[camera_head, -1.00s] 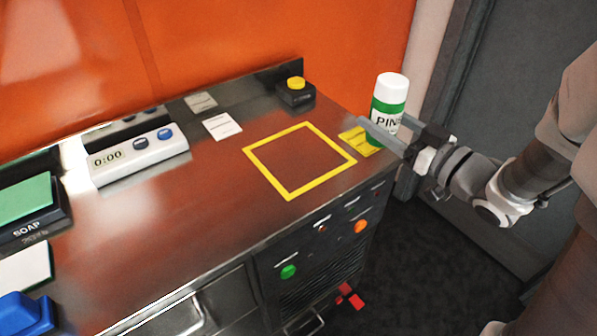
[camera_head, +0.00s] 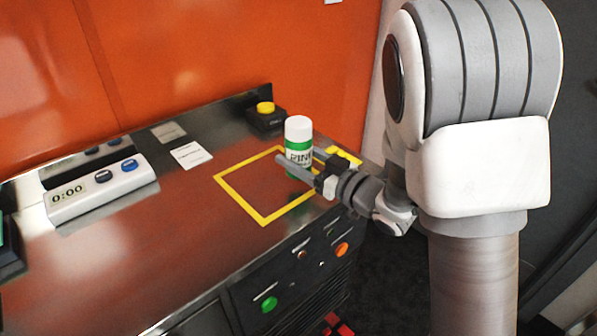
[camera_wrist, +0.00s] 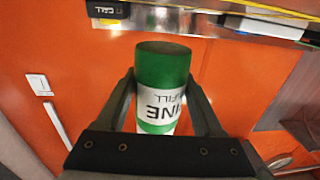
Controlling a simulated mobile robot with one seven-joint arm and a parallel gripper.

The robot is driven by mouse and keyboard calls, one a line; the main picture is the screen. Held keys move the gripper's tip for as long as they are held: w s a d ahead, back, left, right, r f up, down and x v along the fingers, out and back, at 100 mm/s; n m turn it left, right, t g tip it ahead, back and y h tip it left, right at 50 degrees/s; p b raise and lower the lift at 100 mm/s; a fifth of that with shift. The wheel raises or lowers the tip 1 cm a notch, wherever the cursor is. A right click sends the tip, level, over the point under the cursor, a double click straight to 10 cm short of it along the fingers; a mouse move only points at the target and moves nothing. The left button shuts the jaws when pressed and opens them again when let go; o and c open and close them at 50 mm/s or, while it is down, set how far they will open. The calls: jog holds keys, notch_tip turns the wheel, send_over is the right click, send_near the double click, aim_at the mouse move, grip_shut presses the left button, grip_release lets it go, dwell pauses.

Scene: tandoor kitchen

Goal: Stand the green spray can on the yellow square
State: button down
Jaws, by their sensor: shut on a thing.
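The green spray can (camera_head: 298,147), with a white cap and a white label, is upright in the head view. My gripper (camera_head: 299,158) is shut on its body from the right, one finger on each side. The yellow square (camera_head: 240,201) is an outline on the steel counter; the can appears over its far right part. In the wrist view the picture is upside down: the can (camera_wrist: 162,85) sits between the fingers (camera_wrist: 160,95) and its dark green base shows, apart from the counter. Its height above the counter is hard to tell.
A black box with a yellow button (camera_head: 265,110) stands behind the square. A yellow label (camera_head: 346,156) lies to the right, partly behind my gripper. A white timer (camera_head: 100,190) and cards (camera_head: 192,155) lie to the left. The orange wall (camera_head: 190,60) rises behind.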

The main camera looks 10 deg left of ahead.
jog(key=shift+f+b, duration=0.5)
jog(key=shift+f, duration=1.25)
jog(key=shift+f+b, duration=0.25)
jog(key=shift+b, duration=0.05)
grip_release()
jog(key=shift+r, duration=0.1)
